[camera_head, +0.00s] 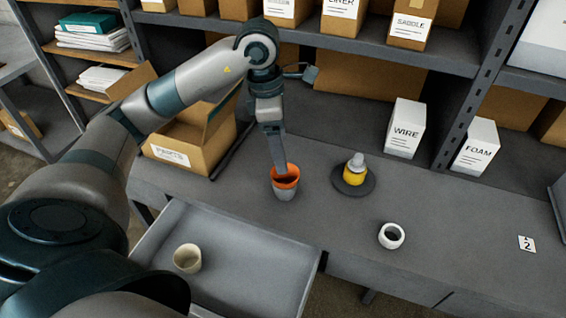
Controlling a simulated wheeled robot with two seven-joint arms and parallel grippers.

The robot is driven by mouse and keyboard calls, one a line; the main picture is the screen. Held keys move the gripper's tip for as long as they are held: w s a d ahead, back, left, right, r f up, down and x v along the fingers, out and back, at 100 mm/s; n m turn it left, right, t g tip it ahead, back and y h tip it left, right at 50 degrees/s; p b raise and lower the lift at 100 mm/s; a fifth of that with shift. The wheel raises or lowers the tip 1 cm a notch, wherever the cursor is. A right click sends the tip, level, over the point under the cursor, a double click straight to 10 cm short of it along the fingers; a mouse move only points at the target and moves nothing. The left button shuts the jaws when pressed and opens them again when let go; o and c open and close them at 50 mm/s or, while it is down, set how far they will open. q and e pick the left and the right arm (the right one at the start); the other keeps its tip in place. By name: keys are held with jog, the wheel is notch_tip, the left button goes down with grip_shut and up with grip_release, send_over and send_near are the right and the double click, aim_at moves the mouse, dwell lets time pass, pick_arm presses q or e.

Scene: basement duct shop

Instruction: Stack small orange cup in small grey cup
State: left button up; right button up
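The small orange cup (286,175) sits nested in the small grey cup (284,193), with the orange rim showing above the grey wall. The grey cup stands upright on the grey bench. My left gripper (280,169) comes down from above, with its fingertips at the back of the orange rim. I cannot tell whether the fingers pinch the rim or stand apart from it. My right gripper is not in view.
A yellow object with a grey top (355,172) stands on a dark round base right of the cups. A white cup (391,235) is on the bench. An open box (190,140) stands behind left.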

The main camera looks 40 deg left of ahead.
pick_arm(q)
jog(key=shift+s+a+r+b, duration=0.15)
jog(key=shift+r+b, duration=0.1)
jog(key=shift+r, duration=0.75)
jog(key=shift+s+a+r+b, duration=0.1)
jog(key=shift+r+b, duration=0.15)
jog(key=shift+r, duration=0.7)
jog(key=shift+d+f, duration=0.1)
